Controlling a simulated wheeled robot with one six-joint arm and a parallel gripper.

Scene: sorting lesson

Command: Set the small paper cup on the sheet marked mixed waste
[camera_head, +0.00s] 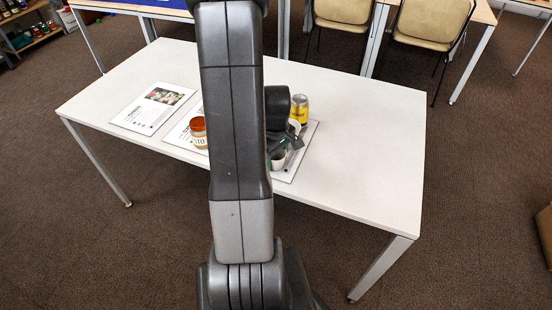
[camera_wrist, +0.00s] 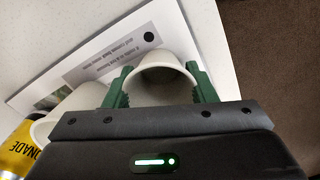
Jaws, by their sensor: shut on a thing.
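My gripper (camera_wrist: 159,72) is shut on a small white paper cup (camera_wrist: 163,92), with one green finger on each side of it. In the head view the held cup (camera_head: 278,160) shows below my gripper (camera_head: 284,146), at the right-hand sheet (camera_head: 312,134). I cannot tell whether the cup touches the sheet. That sheet (camera_wrist: 110,48) lies beyond the cup in the wrist view, with upside-down print I cannot read clearly. My arm hides part of the sheets, and no heading reading mixed waste is legible.
A jar with an orange-brown lid (camera_head: 198,124) stands on the middle sheet (camera_head: 177,136). The left sheet (camera_head: 153,107) is empty. The white table (camera_head: 370,150) is clear at right.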

